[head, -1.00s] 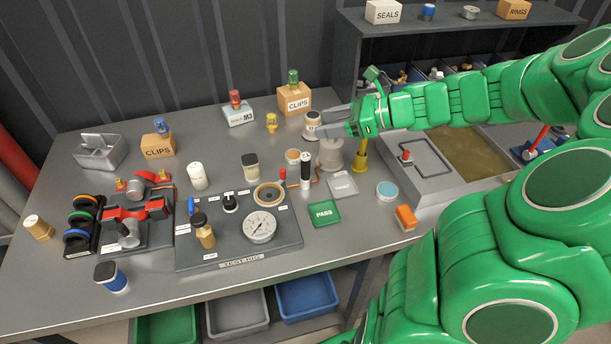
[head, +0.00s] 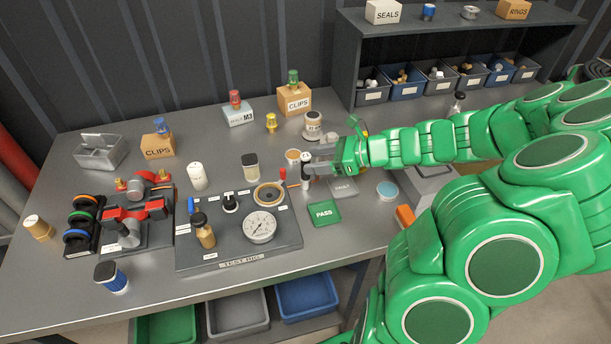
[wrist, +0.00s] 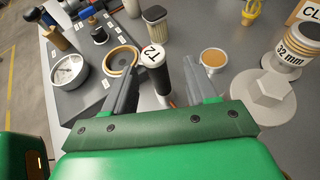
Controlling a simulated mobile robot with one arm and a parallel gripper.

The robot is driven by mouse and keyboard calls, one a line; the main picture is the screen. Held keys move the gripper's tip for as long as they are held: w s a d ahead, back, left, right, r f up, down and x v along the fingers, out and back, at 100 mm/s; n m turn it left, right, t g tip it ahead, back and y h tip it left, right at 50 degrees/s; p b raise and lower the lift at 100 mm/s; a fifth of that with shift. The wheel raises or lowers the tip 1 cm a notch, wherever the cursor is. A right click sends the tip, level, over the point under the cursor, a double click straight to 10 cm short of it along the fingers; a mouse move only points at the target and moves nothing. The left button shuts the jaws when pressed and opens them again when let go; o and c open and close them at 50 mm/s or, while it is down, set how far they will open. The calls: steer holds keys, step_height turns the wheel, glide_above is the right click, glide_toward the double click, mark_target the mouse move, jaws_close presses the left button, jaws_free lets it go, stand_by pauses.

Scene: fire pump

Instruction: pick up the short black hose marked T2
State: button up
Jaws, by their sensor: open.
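The T2 hose (wrist: 153,55) is a short black cylinder with a white end marked T2. It stands upright just right of the test rig, and it also shows in the head view (head: 306,159). My gripper (wrist: 157,72) is open, with one finger on each side of the hose in the wrist view and gaps visible to both. In the head view my gripper (head: 312,168) is low over the bench, reaching in from the right at the hose. The hose's lower end is partly hidden by my gripper.
The test rig board (head: 239,248) with its gauge (head: 259,227) lies to the left. A tan-topped cup (wrist: 214,58) and a grey hex-topped part (wrist: 265,90) stand close on the right in the wrist view. A green PASS card (head: 324,213) lies in front.

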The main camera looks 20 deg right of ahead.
mark_target(304, 161)
steer(key=x, duration=0.3)
steer(key=shift+a+r, duration=0.15)
steer(key=shift+a, duration=0.3)
steer(key=shift+x, duration=0.85)
steer(key=shift+d, duration=0.1)
jaws_close()
